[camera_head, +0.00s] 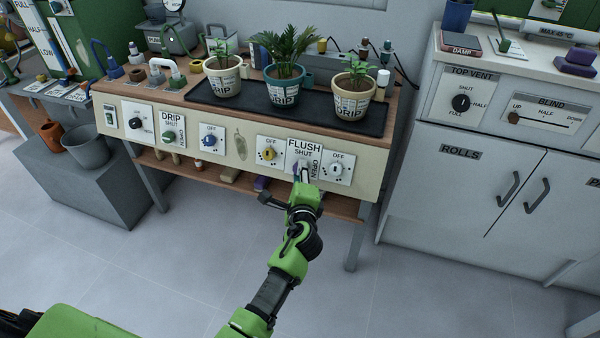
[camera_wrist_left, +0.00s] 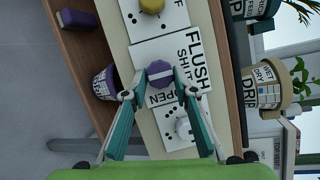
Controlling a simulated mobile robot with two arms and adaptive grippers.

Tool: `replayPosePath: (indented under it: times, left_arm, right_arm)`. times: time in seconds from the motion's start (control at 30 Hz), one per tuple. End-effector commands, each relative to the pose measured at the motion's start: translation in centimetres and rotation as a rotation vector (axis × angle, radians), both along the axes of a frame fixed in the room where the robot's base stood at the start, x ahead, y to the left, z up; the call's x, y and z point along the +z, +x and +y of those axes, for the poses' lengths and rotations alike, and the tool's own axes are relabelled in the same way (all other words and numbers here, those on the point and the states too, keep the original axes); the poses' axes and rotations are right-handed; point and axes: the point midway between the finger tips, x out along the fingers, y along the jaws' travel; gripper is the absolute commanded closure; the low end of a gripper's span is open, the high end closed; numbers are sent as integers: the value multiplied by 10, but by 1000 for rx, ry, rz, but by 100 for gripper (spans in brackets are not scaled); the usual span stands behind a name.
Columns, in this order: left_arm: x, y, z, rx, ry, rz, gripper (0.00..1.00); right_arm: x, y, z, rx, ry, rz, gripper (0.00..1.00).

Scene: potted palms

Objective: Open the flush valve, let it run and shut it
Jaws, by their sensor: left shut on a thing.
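The flush valve is a purple knob (camera_wrist_left: 160,74) on a white plate (camera_head: 304,150) marked FLUSH, with SHUT above and OPEN to the right in the head view. The plate is on the front panel of the potting bench. My left gripper (camera_head: 301,178) reaches the knob from the front and mostly hides it there. In the left wrist view, my left gripper (camera_wrist_left: 161,80) has its two fingers on either side of the knob, shut on it. A pale stripe crosses the knob, seemingly lined up towards SHUT. My right gripper is not in view.
Close beside are a yellow knob (camera_head: 268,152) and a white knob (camera_head: 337,169), both on OFF plates. A shelf (camera_head: 200,176) runs below the panel. The floor in front is clear.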

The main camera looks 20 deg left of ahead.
Motion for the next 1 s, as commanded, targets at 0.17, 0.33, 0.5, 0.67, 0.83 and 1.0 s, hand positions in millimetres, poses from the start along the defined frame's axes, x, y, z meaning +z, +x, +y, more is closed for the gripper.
replayPosePath:
  times: [0.17,0.33,0.5,0.67,0.83,1.0]
  left_arm:
    - [-1,0,0,11,-28,3,95]
    - [-1,0,0,13,-34,3,95]
    - [-1,0,0,13,-34,3,95]
    - [-1,0,0,13,-34,3,57]
    - [-1,0,0,12,-31,2,57]
    - [0,-1,0,12,-31,1,57]
  right_arm:
    - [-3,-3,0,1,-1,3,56]
    - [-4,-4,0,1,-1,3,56]
    - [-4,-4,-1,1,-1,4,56]
    - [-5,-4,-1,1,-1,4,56]
    - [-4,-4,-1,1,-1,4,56]
    - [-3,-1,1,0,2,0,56]
